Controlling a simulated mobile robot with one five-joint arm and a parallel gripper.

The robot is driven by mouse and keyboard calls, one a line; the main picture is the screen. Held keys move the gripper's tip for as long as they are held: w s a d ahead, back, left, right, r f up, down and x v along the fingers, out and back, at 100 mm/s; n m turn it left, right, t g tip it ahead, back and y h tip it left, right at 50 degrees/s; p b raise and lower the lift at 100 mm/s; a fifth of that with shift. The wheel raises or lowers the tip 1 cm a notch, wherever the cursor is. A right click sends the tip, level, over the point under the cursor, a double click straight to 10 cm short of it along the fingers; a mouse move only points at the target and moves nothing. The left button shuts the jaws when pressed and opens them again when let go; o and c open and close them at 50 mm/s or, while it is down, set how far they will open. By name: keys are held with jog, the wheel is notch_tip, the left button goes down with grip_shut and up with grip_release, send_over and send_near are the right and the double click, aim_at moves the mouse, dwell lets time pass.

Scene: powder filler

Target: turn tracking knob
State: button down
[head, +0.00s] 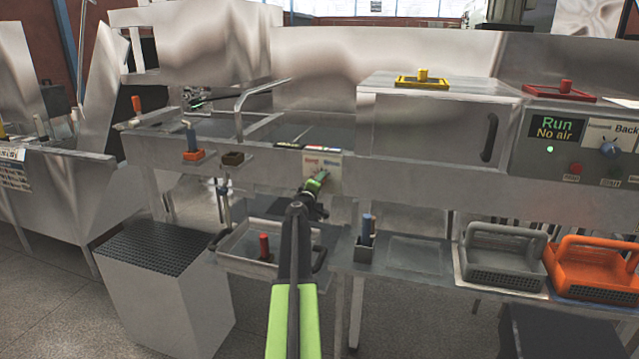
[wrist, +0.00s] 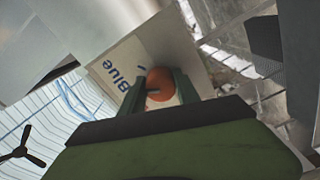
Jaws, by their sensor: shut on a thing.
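The tracking knob is a round orange knob (wrist: 160,80) on a white label plate (wrist: 121,66), where the word "Blue" can be read in the wrist view. The same plate (head: 332,161) shows in the head view on the front of the steel machine, with small red and blue lettering. My gripper (head: 319,180) is at the plate. In the wrist view the two fingers of my gripper (wrist: 159,92) stand on either side of the knob and are shut on it. The knob is mostly hidden behind the gripper in the head view. Its pointer direction is unclear.
Below the machine, a shelf holds a steel tray (head: 232,245) with a red-handled item, a blue-handled item (head: 366,228), a grey basket (head: 500,257) and an orange basket (head: 597,262). A control panel with a "Run No air" display (head: 555,128) is at the right.

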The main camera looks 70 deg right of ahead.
jog(key=shift+s, duration=0.1)
dwell(0.3)
jog(key=c, duration=0.9)
grip_release()
jog(key=a, duration=1.7)
jog(key=shift+s+a, duration=0.2)
jog(key=shift+s, duration=0.2)
